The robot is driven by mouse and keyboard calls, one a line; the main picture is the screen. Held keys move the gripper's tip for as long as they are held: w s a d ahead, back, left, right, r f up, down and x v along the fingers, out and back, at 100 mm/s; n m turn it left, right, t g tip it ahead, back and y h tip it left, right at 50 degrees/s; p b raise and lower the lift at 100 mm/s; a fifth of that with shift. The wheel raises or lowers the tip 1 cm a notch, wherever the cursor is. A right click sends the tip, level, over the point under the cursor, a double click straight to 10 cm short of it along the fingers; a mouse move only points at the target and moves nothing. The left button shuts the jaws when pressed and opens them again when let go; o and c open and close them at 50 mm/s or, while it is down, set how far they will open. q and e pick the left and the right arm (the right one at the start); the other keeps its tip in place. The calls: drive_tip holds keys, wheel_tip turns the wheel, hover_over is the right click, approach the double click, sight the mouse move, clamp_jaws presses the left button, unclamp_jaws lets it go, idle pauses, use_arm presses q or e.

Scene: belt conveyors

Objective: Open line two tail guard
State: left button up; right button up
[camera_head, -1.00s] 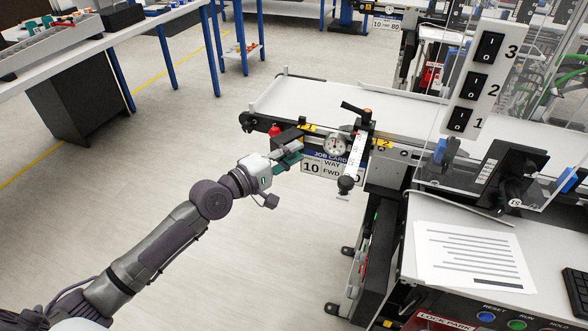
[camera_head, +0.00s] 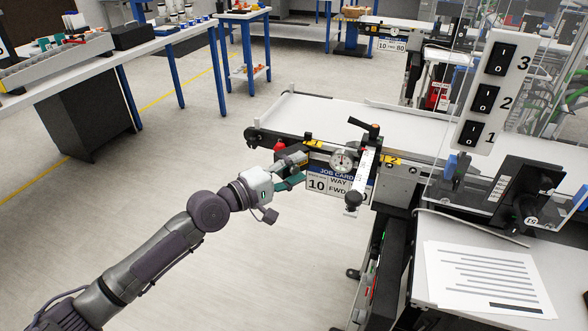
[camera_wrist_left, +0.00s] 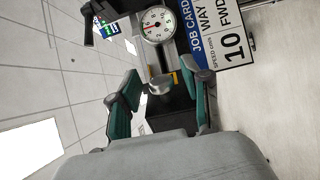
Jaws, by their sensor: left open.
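The line two conveyor (camera_head: 330,112) has its tail end at the left, with a red button (camera_head: 280,146) on its near side. Contact cannot be told. My right gripper is out of view.
A dial gauge (camera_head: 343,160), a black-handled lever (camera_head: 365,127) and a job card (camera_head: 326,184) are close right of my gripper. A switch panel (camera_head: 490,92) and clear shield stand further right. The floor (camera_head: 190,160) at left is open.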

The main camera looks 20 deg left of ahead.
use_arm(q)
drive_tip(key=shift+s+a+f, duration=0.1)
drive_tip(key=shift+s+a, duration=0.15)
drive_tip(key=shift+s, duration=0.1)
drive_tip(key=v, duration=1.1)
drive_tip(key=shift+a, duration=0.1)
